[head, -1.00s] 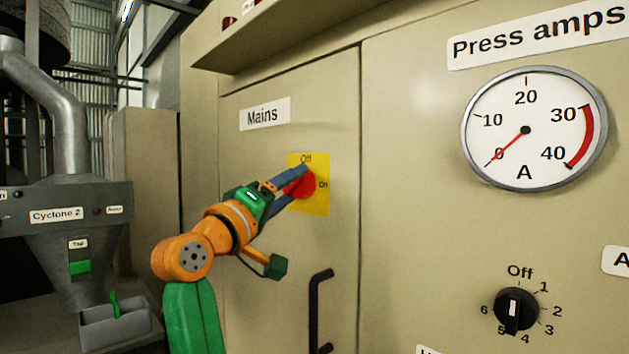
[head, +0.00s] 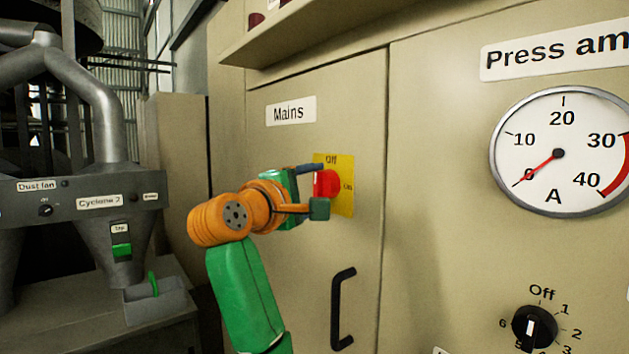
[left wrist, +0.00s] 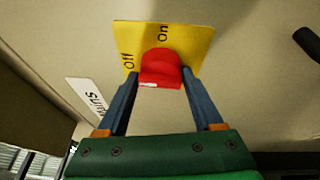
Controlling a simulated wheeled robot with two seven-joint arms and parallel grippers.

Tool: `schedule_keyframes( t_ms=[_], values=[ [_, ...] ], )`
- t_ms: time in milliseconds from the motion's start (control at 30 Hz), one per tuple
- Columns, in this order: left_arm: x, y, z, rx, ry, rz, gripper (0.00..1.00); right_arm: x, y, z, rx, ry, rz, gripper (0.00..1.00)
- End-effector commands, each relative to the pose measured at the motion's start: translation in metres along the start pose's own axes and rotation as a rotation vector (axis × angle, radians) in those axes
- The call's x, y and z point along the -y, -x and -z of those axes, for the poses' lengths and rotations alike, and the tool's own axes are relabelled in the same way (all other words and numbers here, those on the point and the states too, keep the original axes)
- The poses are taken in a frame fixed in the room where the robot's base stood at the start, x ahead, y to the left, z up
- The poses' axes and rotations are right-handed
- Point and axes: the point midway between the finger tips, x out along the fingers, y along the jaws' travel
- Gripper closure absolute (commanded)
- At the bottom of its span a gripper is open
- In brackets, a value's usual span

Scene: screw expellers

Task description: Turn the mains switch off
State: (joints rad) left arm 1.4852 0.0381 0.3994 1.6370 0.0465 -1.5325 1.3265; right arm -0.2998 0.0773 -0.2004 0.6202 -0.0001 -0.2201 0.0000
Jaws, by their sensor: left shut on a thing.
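The mains switch is a red knob (head: 326,184) on a yellow plate (head: 346,197) marked Off at the top and On at the right. The plate is on a beige cabinet door under a "Mains" label (head: 291,111). My left gripper (head: 318,187) is at the knob, shut on it. In the left wrist view, the blue fingers (left wrist: 160,74) lie on either side of the red knob (left wrist: 160,66). There the plate (left wrist: 190,40) shows Off at the left and On at the top. I cannot tell which mark the knob points to.
A black door handle (head: 338,308) is below the switch. To the right are the press amps gauge (head: 560,178), its needle at 0, and a black rotary selector (head: 534,327). Cyclone machinery (head: 100,225) stands at the left. A ledge (head: 300,40) juts out above.

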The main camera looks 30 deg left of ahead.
Motion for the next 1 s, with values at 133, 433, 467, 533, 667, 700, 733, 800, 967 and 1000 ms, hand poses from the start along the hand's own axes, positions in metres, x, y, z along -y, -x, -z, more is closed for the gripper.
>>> schedule_keyframes(
  t_ms=[133, 433, 467, 533, 667, 700, 733, 800, 967, 1000],
  values=[
    [0.0016, -0.0008, -0.0007, -0.002, 0.046, 0.025, 1.00, -0.0003, 0.0039, 0.0003, 0.000, 0.000, 0.000, 0.50],
    [0.0031, -0.0009, -0.0004, -0.005, 0.078, 0.040, 1.00, -0.0015, 0.0053, 0.0001, 0.001, 0.001, -0.002, 0.50],
    [0.0032, -0.0009, -0.0003, -0.005, 0.079, 0.040, 1.00, -0.0017, 0.0053, 0.0001, 0.001, 0.001, -0.003, 0.50],
    [0.0035, -0.0009, -0.0003, -0.006, 0.080, 0.040, 1.00, -0.0021, 0.0052, 0.0000, 0.001, 0.001, -0.003, 0.50],
    [0.0037, -0.0010, -0.0002, -0.006, 0.080, 0.041, 1.00, -0.0023, 0.0051, -0.0001, 0.001, 0.001, -0.004, 0.50],
    [0.0038, -0.0010, -0.0001, -0.006, 0.080, 0.041, 1.00, -0.0024, 0.0051, -0.0001, 0.001, 0.001, -0.004, 0.50],
    [0.0039, -0.0010, -0.0001, -0.006, 0.080, 0.041, 1.00, -0.0024, 0.0051, -0.0001, 0.001, 0.001, -0.004, 0.50],
    [0.0039, -0.0010, -0.0001, -0.006, 0.080, 0.042, 0.19, -0.0024, 0.0051, -0.0001, 0.001, 0.001, -0.004, 0.50],
    [0.0025, -0.0006, 0.0000, -0.006, 0.077, 0.037, 0.06, -0.0024, 0.0053, -0.0002, 0.001, 0.001, -0.004, 0.50],
    [0.0022, -0.0006, 0.0000, -0.007, 0.077, 0.036, 0.06, -0.0024, 0.0053, -0.0002, 0.001, 0.001, -0.004, 0.50]
  ],
)
